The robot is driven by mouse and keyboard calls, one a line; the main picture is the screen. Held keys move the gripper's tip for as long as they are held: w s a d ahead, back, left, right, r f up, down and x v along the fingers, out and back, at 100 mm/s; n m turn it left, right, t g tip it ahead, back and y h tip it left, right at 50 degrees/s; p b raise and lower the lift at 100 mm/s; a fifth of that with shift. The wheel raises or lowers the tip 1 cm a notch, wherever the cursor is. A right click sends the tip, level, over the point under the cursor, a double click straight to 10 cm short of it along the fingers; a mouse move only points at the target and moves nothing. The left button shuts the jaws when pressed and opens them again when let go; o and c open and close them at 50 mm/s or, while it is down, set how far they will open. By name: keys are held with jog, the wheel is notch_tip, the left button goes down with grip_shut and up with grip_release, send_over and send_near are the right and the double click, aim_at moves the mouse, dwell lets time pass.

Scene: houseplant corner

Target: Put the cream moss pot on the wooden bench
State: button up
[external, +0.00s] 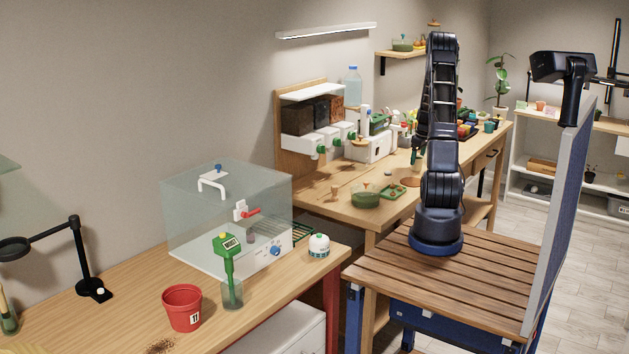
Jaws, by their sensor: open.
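I cannot pick out the cream moss pot with certainty in the external view; my arm hides part of the far bench. The wooden bench (318,206) runs along the wall behind my arm, with bare wood at its near end. My gripper (416,164) hangs low over this bench, above a brown round patch or saucer. It is open, small in the picture and partly covered by my own arm. I cannot make out anything between its fingers.
A green bowl (366,196) and a small green tray (393,191) sit on the bench near my gripper. A white dispenser rack (305,140) stands behind. On the nearer table are a clear box (215,215), a red pot (182,308) and a white round item (319,246).

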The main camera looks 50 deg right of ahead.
notch_tip(320, 180, up, 11)
jog(key=s, duration=0.2)
jog(key=w+a+r, duration=0.2)
jog(key=a+r, duration=0.4)
jog(key=a, duration=0.5)
jog(key=w+a+r+t, duration=0.1)
jog(key=w+a+r, duration=0.3)
jog(key=a, duration=0.8)
jog(key=w+a+r, duration=0.1)
jog(key=a+r, duration=0.6)
jog(key=a, duration=0.4)
jog(key=s+a+t, duration=0.1)
jog(key=s+a, duration=0.7)
jog(key=a, duration=0.3)
jog(key=s+a+r, duration=0.1)
jog(key=s+a, duration=0.7)
jog(key=a, duration=0.4)
jog(key=shift+s+a+r+t, duration=0.25)
jog(key=shift+s+a+t, duration=0.05)
jog(key=shift+s+t, duration=0.1)
